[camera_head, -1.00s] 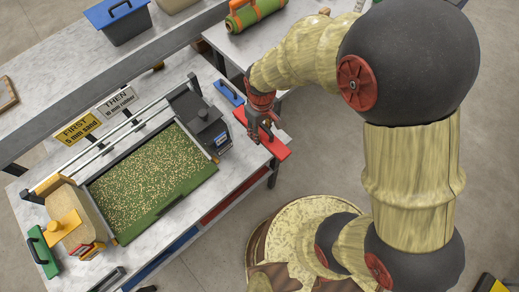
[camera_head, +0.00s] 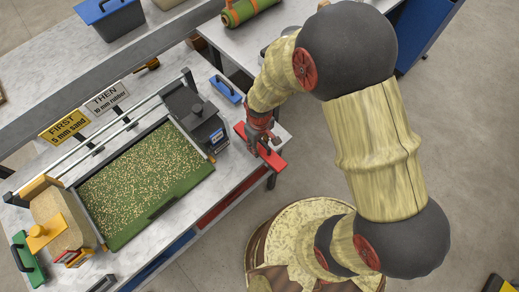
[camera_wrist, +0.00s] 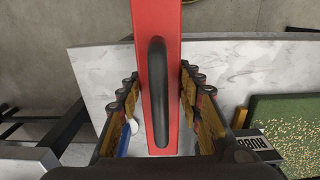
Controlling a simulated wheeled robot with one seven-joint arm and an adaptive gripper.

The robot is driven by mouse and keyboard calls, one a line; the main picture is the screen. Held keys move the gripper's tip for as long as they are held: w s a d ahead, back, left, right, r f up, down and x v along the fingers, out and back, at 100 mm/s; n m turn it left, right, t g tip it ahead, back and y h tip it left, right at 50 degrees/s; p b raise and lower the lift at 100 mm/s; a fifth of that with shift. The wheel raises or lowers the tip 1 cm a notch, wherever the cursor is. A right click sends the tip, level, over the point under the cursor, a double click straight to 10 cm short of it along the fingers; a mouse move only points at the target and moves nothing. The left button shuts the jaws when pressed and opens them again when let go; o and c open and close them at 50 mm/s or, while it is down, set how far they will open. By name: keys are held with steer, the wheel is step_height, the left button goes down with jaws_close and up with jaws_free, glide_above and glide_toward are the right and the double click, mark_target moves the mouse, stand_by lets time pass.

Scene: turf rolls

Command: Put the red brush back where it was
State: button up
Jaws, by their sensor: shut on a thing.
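The red brush, a long red bar with a black handle, is held in my gripper (camera_head: 262,138). In the head view the brush (camera_head: 275,160) is at the right end of the work table (camera_head: 226,170), by its front corner. In the wrist view the red bar (camera_wrist: 153,20) runs up the picture and past the table edge. My gripper's fingers (camera_wrist: 158,100) are on both sides of the black handle (camera_wrist: 157,70). The brush appears to be above the table; the exact gap cannot be told.
A blue brush (camera_head: 225,89) lies behind the gripper. A black box (camera_head: 200,122) and a green tray of granules (camera_head: 145,184) stand to the left. A green brush (camera_head: 29,259) is at the far left. Bare tabletop lies around the right end.

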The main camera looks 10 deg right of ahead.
mark_target(260, 149)
steer(key=shift+f+b, duration=0.35)
steer(key=shift+f, duration=1.25)
steer(key=shift+f, duration=0.15)
steer(key=o, duration=1.2)
steer(key=shift+o, duration=0.3)
